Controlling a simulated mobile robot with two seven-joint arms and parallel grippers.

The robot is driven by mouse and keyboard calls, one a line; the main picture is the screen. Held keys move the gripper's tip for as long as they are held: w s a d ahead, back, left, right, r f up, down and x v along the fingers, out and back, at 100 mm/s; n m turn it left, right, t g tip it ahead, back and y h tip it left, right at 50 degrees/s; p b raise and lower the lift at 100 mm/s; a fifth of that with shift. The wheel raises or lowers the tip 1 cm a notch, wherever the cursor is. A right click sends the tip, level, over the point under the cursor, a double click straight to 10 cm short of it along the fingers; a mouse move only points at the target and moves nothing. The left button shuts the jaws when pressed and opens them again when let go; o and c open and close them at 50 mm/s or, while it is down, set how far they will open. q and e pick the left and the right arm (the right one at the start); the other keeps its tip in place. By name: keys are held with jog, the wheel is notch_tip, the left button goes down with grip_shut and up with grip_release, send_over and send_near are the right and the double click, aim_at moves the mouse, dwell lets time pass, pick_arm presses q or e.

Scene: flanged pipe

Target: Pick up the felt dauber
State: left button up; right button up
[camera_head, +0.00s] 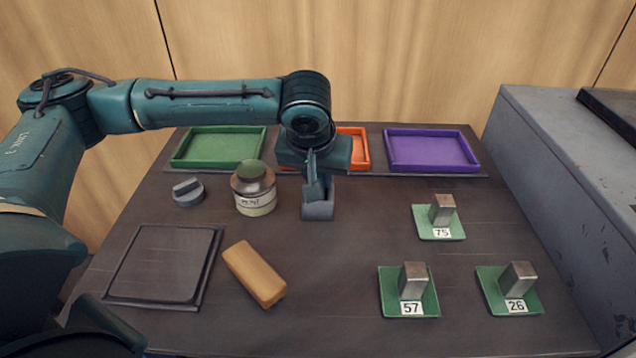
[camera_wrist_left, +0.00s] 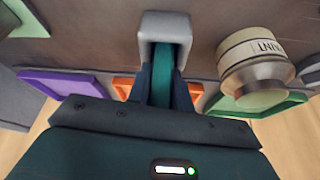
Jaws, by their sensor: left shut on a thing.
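My left gripper (camera_head: 317,188) points down at the middle of the table. In the left wrist view its fingers (camera_wrist_left: 166,85) are shut on a narrow teal piece, which I take to be the felt dauber (camera_wrist_left: 167,62). The dauber's lower end is inside a small light-grey holder (camera_wrist_left: 149,25), which also shows in the head view (camera_head: 318,211). The fingers and holder hide much of the dauber, so I cannot tell whether it is clear of the holder's floor. My right gripper is not in view.
A labelled tin (camera_head: 255,200) stands just left of the holder, with a grey knob-like piece (camera_head: 188,192) beyond it. A tan block (camera_head: 254,274) and dark square plate (camera_head: 163,265) lie nearer. Green (camera_head: 219,148), orange (camera_head: 361,149) and purple (camera_head: 431,151) trays line the back.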

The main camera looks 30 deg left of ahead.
pick_arm(q)
grip_shut()
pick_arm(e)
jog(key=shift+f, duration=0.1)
pick_arm(q)
notch_tip(320, 180, up, 10)
jog(key=shift+f+p, duration=0.2)
jog(key=shift+p, duration=0.5)
jog(key=shift+r, duration=0.2)
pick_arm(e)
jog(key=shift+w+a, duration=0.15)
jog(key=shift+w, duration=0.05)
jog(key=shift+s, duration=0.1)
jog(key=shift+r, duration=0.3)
